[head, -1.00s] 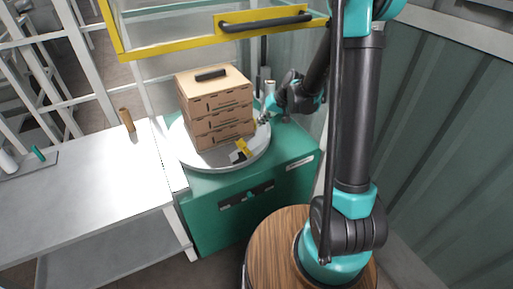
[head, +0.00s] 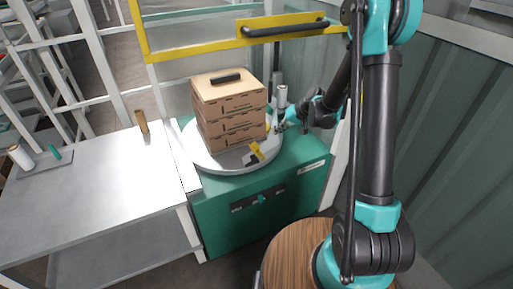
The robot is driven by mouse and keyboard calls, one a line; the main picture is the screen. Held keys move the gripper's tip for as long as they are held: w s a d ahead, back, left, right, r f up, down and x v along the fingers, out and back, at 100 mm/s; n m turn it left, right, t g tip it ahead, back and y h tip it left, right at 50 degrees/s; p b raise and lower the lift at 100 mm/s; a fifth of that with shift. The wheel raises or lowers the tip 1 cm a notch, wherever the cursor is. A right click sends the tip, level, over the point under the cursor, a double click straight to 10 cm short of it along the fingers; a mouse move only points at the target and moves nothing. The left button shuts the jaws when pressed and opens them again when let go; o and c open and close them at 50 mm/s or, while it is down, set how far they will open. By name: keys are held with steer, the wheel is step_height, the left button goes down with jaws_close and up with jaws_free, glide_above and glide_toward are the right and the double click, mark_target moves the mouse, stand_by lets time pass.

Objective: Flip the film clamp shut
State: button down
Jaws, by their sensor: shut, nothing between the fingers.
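The film clamp (head: 257,152) is a small yellow and dark part at the front edge of the round grey turntable (head: 214,167). It is too small to tell whether its yellow flap is up or down. My gripper (head: 281,128) is shut and empty. It is small in view, at the turntable's right edge, to the right of and behind the clamp and apart from it. My forearm reaches it from the right.
Stacked cardboard boxes (head: 231,118) with a black handle on top stand on the turntable. A white film roll (head: 282,95) stands behind my gripper. The green cabinet (head: 222,218) is below. A steel table (head: 85,190) lies left. A yellow-framed guard (head: 215,40) hangs behind.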

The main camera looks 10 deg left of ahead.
steer(key=s+a+f, duration=0.3)
steer(key=s+a, duration=0.1)
steer(key=a, duration=0.2)
steer(key=shift+f, duration=0.4)
